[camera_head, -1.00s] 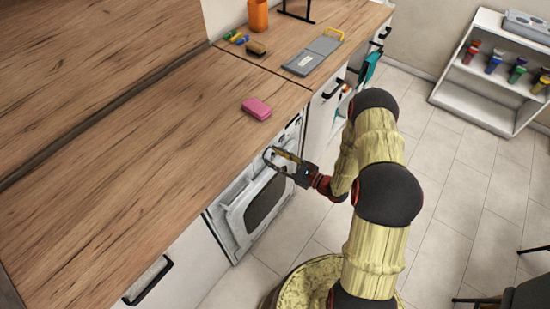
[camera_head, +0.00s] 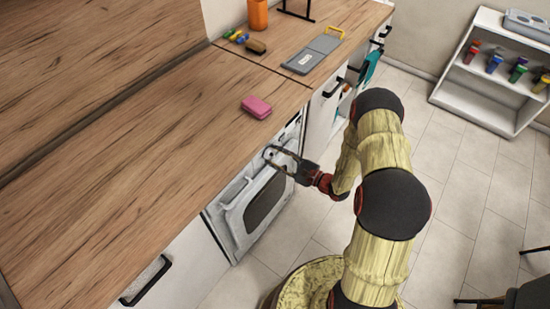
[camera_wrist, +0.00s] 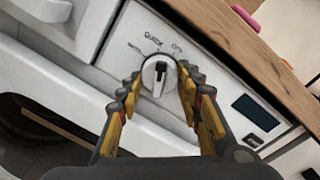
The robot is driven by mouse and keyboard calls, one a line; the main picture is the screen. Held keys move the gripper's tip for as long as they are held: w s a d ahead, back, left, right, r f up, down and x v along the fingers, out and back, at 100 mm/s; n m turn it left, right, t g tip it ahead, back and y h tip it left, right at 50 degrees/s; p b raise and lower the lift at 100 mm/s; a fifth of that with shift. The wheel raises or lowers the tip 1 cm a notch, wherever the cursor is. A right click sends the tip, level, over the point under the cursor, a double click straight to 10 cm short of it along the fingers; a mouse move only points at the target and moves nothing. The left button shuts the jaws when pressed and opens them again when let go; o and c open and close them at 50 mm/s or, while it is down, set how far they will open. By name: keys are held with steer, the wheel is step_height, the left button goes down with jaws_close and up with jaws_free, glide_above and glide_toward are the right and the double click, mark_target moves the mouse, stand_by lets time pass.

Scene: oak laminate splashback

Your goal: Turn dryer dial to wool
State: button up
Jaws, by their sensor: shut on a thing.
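The white dryer (camera_head: 230,222) stands under the counter, with its rounded door facing the floor area. Its dial (camera_wrist: 149,78) shows in the wrist view as a round white knob with a black pointer that points roughly up the panel. Small labels (camera_wrist: 152,40) sit around the top of the dial; I cannot read a wool mark. My gripper (camera_wrist: 160,84) has its yellow-padded fingers on either side of the dial and is shut on it. In the head view my gripper (camera_head: 268,153) reaches the top of the dryer front, and the dial is not clear there.
A dark display (camera_wrist: 256,112) lies on the panel to the right of the dial. The wooden counter edge (camera_wrist: 240,50) runs close above the panel. A pink block (camera_head: 256,107) lies on the counter near that edge. The tiled floor in front is mostly clear.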

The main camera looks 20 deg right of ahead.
steer(key=n+b, duration=0.5)
steer(key=n, duration=0.5)
steer(key=shift+r+h+b, duration=0.1)
steer(key=shift+h+b, duration=0.2)
steer(key=shift+b, duration=0.1)
steer(key=shift+n, duration=0.3)
steer(key=o, duration=1.2)
steer(key=shift+c, duration=0.2)
steer(key=f+v, duration=0.1)
steer(key=v, duration=1.1)
steer(key=shift+r, duration=0.45)
steer(key=shift+s+a, duration=0.1)
